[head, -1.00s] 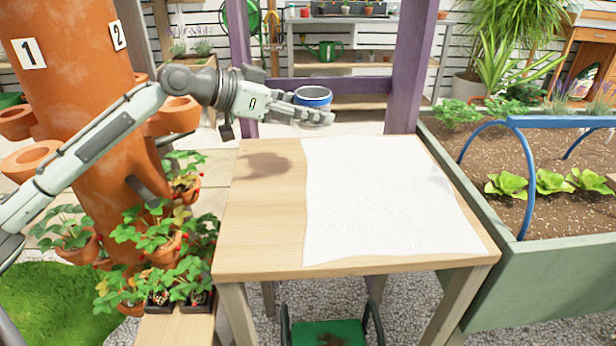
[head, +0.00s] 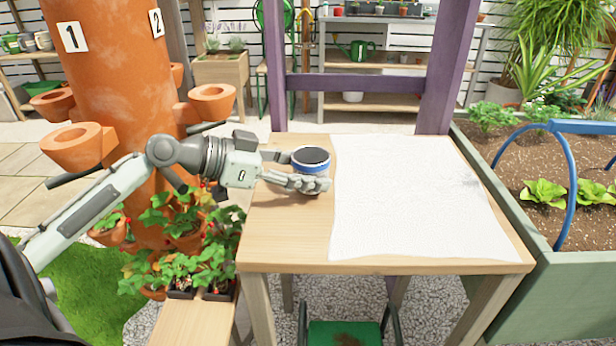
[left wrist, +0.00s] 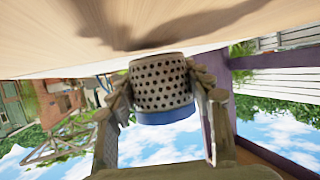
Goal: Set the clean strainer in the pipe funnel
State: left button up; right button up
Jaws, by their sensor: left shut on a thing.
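The strainer (head: 311,161) has a blue rim and a dark top in the head view. The left wrist view shows its pale perforated wall (left wrist: 161,85) with the blue rim on the side away from the table. My left gripper (head: 316,182) is shut on it, one finger on each side, and holds it above the left part of the wooden table. The strainer looks upright, with a gap below it. A large terracotta pipe (head: 105,110) with labels 1 and 2 stands at the left; its top is cut off. I cannot make out a funnel on it. My right gripper is not in view.
A white cloth (head: 420,205) covers much of the wooden table (head: 285,235). Terracotta side cups (head: 78,147) stick out from the pipe near my left arm. Strawberry plants (head: 190,255) stand below it. A green planter bed (head: 575,290) adjoins the table's right side.

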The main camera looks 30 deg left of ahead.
pick_arm(q)
jog(key=shift+f, duration=0.5)
jog(key=o, duration=1.2)
jog(key=shift+f, duration=0.1)
jog(key=shift+c, duration=0.2)
